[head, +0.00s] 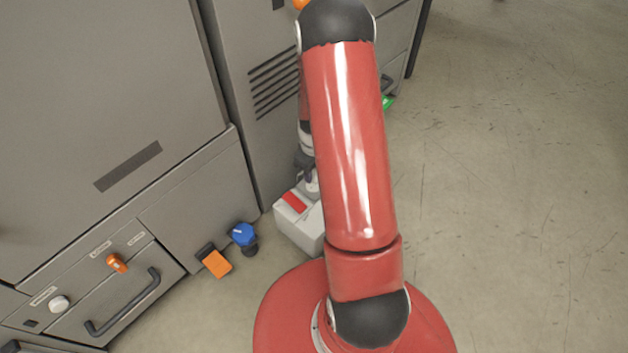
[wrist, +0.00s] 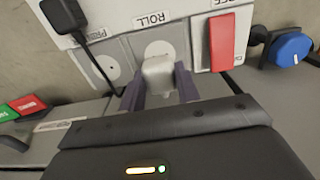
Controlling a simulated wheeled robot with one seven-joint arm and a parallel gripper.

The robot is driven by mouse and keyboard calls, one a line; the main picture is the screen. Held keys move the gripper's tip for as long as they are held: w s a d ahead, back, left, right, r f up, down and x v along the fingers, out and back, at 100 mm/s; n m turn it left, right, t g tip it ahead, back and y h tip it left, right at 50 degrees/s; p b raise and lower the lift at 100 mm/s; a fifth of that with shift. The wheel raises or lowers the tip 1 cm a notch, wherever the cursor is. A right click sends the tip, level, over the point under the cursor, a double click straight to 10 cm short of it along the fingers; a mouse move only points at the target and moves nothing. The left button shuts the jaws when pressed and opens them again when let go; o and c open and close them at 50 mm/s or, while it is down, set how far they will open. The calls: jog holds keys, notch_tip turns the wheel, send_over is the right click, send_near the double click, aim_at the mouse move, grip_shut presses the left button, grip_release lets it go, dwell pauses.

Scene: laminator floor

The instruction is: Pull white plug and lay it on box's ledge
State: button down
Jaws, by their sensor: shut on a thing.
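The white plug (wrist: 158,72) is between the two fingers of my gripper (wrist: 158,88) in the wrist view, with the gripper shut on it. The plug is in front of a round white socket below the ROLL label. I cannot tell whether its pins are in the socket. The pale box (wrist: 188,18) carries the sockets and a red switch (wrist: 222,40). In the head view the box (head: 302,232) stands on the floor beside the cabinet. There my gripper (head: 309,186) is just above the box, partly hidden by my arm. I cannot make out the ledge clearly.
A black plug (wrist: 64,14) with a cable is on the box's left side, near another round socket (wrist: 108,67). A blue knob (head: 243,234) and an orange part (head: 217,264) are on the cabinet left of the box. Open floor (head: 500,200) lies to the right.

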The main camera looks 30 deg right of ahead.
jog(key=shift+r+p, duration=0.55)
jog(key=shift+r, duration=0.45)
